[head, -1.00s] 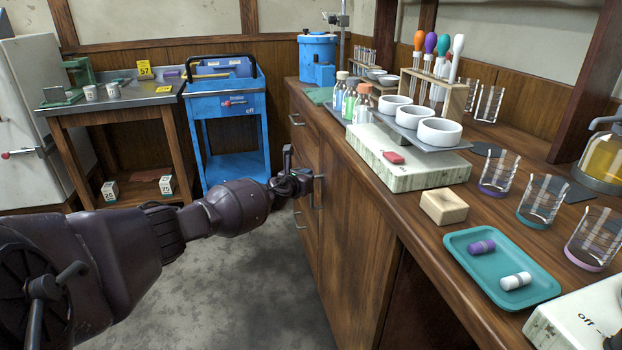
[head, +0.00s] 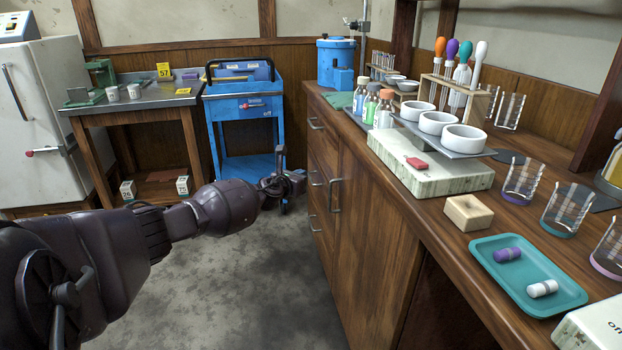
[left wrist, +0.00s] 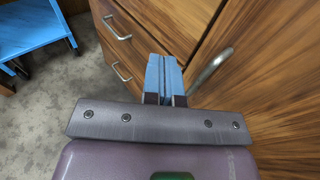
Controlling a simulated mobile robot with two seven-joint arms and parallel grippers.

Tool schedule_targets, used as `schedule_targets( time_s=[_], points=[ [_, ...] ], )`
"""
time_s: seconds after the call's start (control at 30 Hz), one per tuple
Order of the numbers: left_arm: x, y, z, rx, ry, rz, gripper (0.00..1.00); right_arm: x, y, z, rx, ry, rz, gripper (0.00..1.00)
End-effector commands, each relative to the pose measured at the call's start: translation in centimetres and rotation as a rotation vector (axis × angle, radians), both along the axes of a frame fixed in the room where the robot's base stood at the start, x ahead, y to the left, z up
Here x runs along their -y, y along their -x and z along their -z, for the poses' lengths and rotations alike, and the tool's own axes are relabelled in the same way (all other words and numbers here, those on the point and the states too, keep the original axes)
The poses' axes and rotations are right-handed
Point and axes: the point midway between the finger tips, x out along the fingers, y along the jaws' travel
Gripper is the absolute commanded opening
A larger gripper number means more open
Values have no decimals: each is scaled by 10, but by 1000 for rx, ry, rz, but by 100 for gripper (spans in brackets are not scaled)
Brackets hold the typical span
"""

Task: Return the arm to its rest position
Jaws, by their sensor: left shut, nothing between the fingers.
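My left arm reaches in from the left in the head view. Its gripper (head: 282,190) hangs over the floor in front of the cabinet, apart from the drawer and door handles. In the left wrist view its two blue fingers (left wrist: 164,78) are shut against each other with nothing between them. A cabinet door handle (left wrist: 210,72) shows just right of the fingers in that view. My right gripper is in neither view.
The wooden cabinet (head: 375,230) stands right of my arm, with its drawers and doors closed. Its top carries a teal tray (head: 575,296), a scale (head: 430,172), bottles and beakers. A blue cart (head: 243,113) stands beyond the gripper. The grey floor (head: 250,290) is clear.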

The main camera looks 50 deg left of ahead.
Motion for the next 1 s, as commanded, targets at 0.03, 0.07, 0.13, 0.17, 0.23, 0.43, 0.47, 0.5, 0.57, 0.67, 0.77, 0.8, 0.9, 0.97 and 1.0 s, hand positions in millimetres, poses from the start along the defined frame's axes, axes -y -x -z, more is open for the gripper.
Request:
schedule_targets(
  time_s=[0.03,0.07,0.13,0.17,0.23,0.43,0.47,0.5,0.57,0.67,0.77,0.8,0.9,0.97,1.0],
  points=[
    [-5,8,0,-3,-1,-1,0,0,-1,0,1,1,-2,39],
    [-8,12,-2,-3,-1,-1,0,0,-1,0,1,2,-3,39],
    [-14,21,-3,-4,-1,-1,0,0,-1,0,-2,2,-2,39],
    [-17,24,-3,-4,-1,-1,0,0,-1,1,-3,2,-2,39],
    [-22,32,-5,-3,-2,-2,0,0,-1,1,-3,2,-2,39],
    [-33,47,-8,-1,-1,0,0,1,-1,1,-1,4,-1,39],
    [-34,48,-9,-2,0,0,0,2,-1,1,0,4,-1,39],
    [-35,50,-9,-3,-1,-1,0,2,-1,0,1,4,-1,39],
    [-36,51,-9,-1,-1,-1,0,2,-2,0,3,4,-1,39],
    [-36,52,-10,-1,-1,0,0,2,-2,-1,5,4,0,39],
    [-36,52,-10,-1,-1,0,0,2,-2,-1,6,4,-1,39],
    [-36,52,-10,-1,-1,0,0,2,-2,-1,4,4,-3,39],
    [-36,52,-10,-1,-1,0,0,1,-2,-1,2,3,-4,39],
    [-36,52,-10,-1,-1,0,0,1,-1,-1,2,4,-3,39],
    [-36,52,-10,-1,-1,0,0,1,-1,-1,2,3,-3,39]
  ],
)
